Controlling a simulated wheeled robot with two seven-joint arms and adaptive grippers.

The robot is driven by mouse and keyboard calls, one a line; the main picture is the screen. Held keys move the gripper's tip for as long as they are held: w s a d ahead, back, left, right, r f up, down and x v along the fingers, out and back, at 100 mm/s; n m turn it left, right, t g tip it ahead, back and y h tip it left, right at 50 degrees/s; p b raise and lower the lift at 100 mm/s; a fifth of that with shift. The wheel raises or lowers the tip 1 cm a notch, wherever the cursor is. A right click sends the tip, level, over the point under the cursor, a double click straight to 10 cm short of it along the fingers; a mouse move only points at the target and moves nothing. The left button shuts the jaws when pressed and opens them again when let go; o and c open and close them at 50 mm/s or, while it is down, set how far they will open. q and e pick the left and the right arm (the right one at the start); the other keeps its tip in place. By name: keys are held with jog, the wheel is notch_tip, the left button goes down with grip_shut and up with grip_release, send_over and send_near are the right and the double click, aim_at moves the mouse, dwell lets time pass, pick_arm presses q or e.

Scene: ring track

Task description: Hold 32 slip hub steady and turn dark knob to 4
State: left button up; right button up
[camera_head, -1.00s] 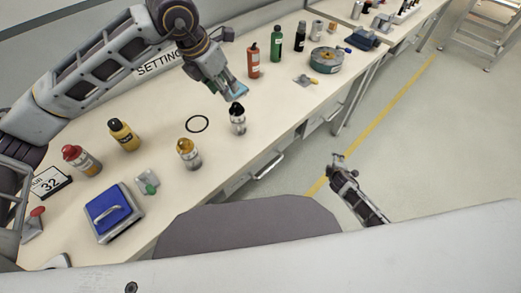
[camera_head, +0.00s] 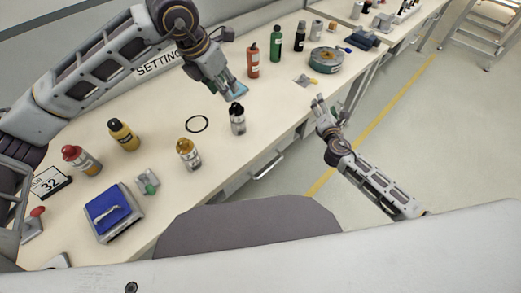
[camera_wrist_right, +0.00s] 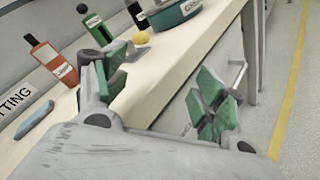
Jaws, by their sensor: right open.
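A clear hub-like piece with a dark knob (camera_head: 237,118) stands upright near the table's front edge. A similar piece with an amber knob (camera_head: 188,153) stands left of it. A card reading 32 (camera_head: 50,183) is at the far left. The knob's scale markings are too small to read. My left gripper (camera_head: 227,88) hangs just above and behind the dark-knobbed piece, not touching it, beside a light-blue piece (camera_wrist_right: 35,120); its finger gap is unclear. My right gripper (camera_head: 318,104) is open and empty beyond the table's front edge; its green pads (camera_wrist_right: 160,85) show apart in the wrist view.
A black ring (camera_head: 197,124) lies flat behind the pieces. Yellow (camera_head: 124,135), red-capped (camera_head: 81,160) and orange (camera_head: 253,60) bottles stand around. A blue-topped box (camera_head: 112,212) is at front left, a green round tin (camera_head: 327,60) at right. A SETTING sign (camera_head: 160,62) stands behind.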

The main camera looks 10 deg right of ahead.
jog(key=s+a+n+y, duration=0.1)
jog(key=a, duration=0.2)
jog(key=s+a+r+n+y, duration=0.1)
jog(key=a+n, duration=0.1)
jog(key=a, duration=0.1)
jog(key=s+a+r+n, duration=0.1)
jog(key=a, duration=0.1)
jog(key=shift+s+a+n+t+y, duration=0.35)
jog(key=shift+a+n+t+y, duration=0.05)
jog(key=s+a+n, duration=0.1)
jog(key=a, duration=0.1)
jog(key=s+a+n+y, duration=0.1)
jog(key=s+a, duration=0.1)
jog(key=a, duration=0.1)
jog(key=s+a+n+y, duration=0.1)
jog(key=s+a, duration=0.1)
jog(key=shift+a+r+n, duration=0.2)
jog(key=shift+r+n, duration=0.1)
jog(key=shift+r, duration=0.05)
jog(key=n+y, duration=0.4)
jog(key=n, duration=0.2)
send_near(241, 123)
jog(key=v, duration=0.3)
jog(key=shift+w+d+r+g, duration=0.1)
jog(key=shift+w+r+g, duration=0.05)
jog(key=shift+r+g, duration=0.3)
jog(key=shift+w+r, duration=0.1)
jog(key=shift+w, duration=0.05)
jog(key=shift+x, duration=6.8)
